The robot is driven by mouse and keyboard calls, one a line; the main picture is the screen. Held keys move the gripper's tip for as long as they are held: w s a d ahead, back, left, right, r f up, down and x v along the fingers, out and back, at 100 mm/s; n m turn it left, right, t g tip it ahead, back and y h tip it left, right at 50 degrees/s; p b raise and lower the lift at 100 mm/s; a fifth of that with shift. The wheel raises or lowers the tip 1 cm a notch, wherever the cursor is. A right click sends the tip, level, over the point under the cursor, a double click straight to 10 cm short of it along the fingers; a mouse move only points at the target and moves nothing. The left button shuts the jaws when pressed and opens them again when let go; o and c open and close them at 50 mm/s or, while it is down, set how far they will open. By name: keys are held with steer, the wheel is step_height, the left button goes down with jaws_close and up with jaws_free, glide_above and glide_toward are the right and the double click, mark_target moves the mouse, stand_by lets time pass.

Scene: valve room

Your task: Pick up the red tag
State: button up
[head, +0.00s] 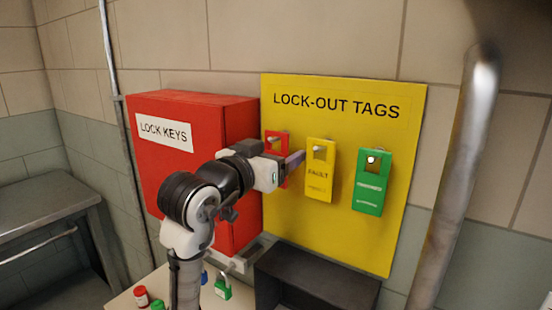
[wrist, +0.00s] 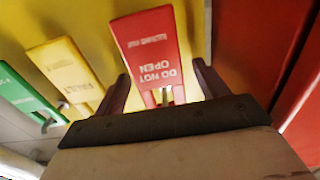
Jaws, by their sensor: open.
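The red tag (head: 284,139) hangs on a peg at the left of the yellow lock-out board (head: 340,240), partly hidden by my gripper in the head view. In the wrist view the red tag (wrist: 146,44) appears upside down, with "DO NOT OPEN" on it and its peg through the slot. My gripper (head: 297,159) is open in front of the tag. In the wrist view its two fingers (wrist: 163,82) stand apart, one on each side of the tag's slotted end. I cannot tell whether either finger touches it.
A yellow FAULT tag (head: 320,185) and a green tag (head: 370,190) hang to the right. The red LOCK KEYS box (head: 190,105) juts out close on the left. A dark box (head: 310,280) sits below the board. A pipe (head: 455,180) stands at right.

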steer(key=shift+c, duration=0.4)
steer(key=c, duration=0.9)
steer(key=shift+c, duration=0.3)
steer(key=shift+r, duration=0.1)
